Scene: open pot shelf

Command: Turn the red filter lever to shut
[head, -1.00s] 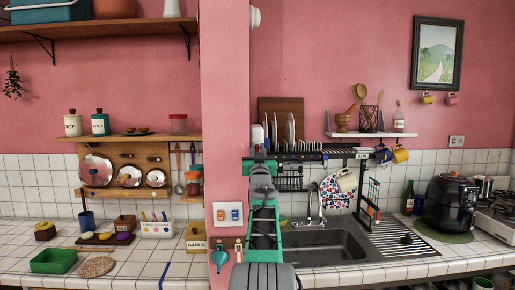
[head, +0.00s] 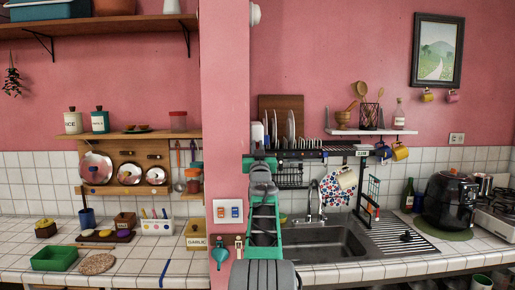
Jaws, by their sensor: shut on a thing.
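My gripper (head: 260,165) is seen from behind, at the top of my green and grey arm, in front of the wall at the left end of the dish rack. It is shut, but its fingertips are mostly hidden by my own arm. I cannot make out the red filter lever; whatever the jaws hold is hidden behind the gripper and wrist. The sink tap (head: 309,205) shows to the right of my arm, apart from it.
The sink (head: 325,242) lies right of my arm, under the dish rack (head: 320,152). A white plate with orange and blue labels (head: 228,211) is on the pillar to the left. A black air fryer (head: 449,205) stands at the right.

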